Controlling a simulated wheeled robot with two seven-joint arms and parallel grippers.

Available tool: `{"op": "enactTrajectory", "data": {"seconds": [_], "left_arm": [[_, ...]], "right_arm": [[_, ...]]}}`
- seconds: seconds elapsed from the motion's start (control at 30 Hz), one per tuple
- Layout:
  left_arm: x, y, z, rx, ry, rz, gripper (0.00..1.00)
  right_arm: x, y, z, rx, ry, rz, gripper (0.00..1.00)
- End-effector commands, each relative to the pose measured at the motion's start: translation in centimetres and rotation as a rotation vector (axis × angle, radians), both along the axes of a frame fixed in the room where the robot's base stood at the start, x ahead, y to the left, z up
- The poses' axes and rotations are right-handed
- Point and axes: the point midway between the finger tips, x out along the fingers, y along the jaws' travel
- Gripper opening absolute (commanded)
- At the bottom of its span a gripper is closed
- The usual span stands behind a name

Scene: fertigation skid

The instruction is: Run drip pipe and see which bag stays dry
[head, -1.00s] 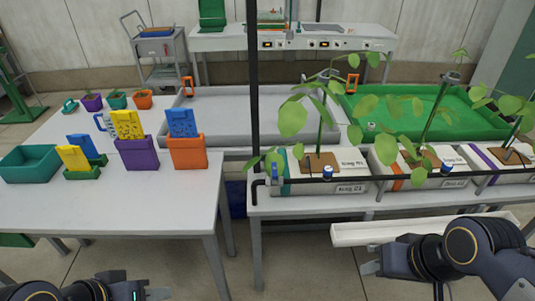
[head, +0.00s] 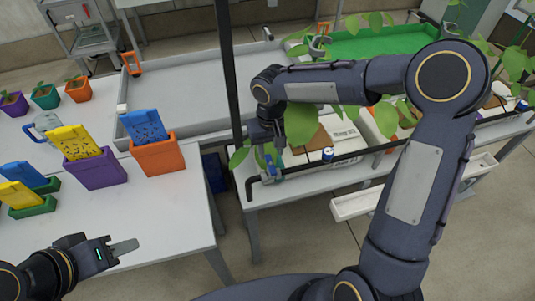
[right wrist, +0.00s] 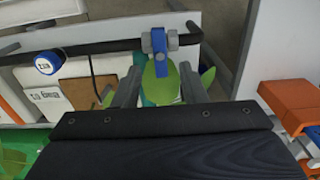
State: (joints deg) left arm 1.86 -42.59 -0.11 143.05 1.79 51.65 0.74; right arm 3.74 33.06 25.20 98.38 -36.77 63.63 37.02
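The black drip pipe (head: 340,158) runs along the front of the bag bench. A blue-handled valve (right wrist: 158,42) sits at its left end; it also shows in the head view (head: 268,173). My right gripper (right wrist: 160,85) is open, its two fingers on either side of the valve handle's line and seemingly short of it, with leaves beneath. The white bag marked 01 (head: 345,135) lies behind the pipe, partly hidden by my right arm. A blue-capped fitting (right wrist: 48,62) is on the pipe beside it. Other bags are mostly hidden.
A white trough (head: 352,206) is below the bench front. A dark upright post (head: 228,70) stands just left of the valve. The left table holds purple (head: 95,172) and orange (head: 157,157) boxes with cards. Leaves crowd the right gripper.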

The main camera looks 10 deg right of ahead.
Motion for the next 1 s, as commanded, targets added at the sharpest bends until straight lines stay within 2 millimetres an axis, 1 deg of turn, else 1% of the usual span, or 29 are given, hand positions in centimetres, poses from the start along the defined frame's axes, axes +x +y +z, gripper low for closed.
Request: {"op": "enactTrajectory", "data": {"seconds": [0.03, 0.1, 0.2, 0.3, 0.43, 0.63, 0.67, 0.93, 1.0], "left_arm": [[0.0, 0.0, 0.2, 0.0, 0.0, 0.0, 0.36], [0.0, 0.0, 0.3, 0.0, 0.0, 0.0, 0.36], [0.0, 0.0, 0.4, 0.0, 0.0, 0.0, 0.36], [0.0, 0.0, 0.5, 0.0, 0.0, 0.0, 0.36], [0.0, 0.0, 0.5, 0.0, 0.0, 0.0, 0.36], [0.0, 0.0, 0.5, 0.0, 0.0, 0.0, 0.36], [0.0, 0.0, 0.5, 0.0, 0.0, 0.0, 0.36], [0.0, 0.0, 0.5, 0.0, 0.0, 0.0, 0.36], [0.0, 0.0, 0.5, 0.0, 0.0, 0.0, 0.36]], "right_arm": [[-0.1, 0.0, -0.9, 0.0, 0.005, 0.001, 0.38], [-0.1, 0.0, -2.0, 0.0, 0.005, 0.0, 0.38], [-0.1, 0.0, -3.4, 0.0, 0.004, 0.0, 0.38], [0.0, 0.0, -4.3, 0.0, 0.003, 0.0, 0.38], [0.0, 0.0, -4.8, 0.001, 0.0, 0.0, 0.38], [0.0, 0.0, -4.9, 0.0, 0.0, 0.0, 0.38], [0.0, 0.0, -4.9, 0.0, 0.0, 0.0, 0.37], [0.0, 0.0, -4.8, 0.0, 0.0, 0.0, 0.02], [0.0, 0.0, -4.8, 0.0, 0.0, 0.0, 0.0]]}}
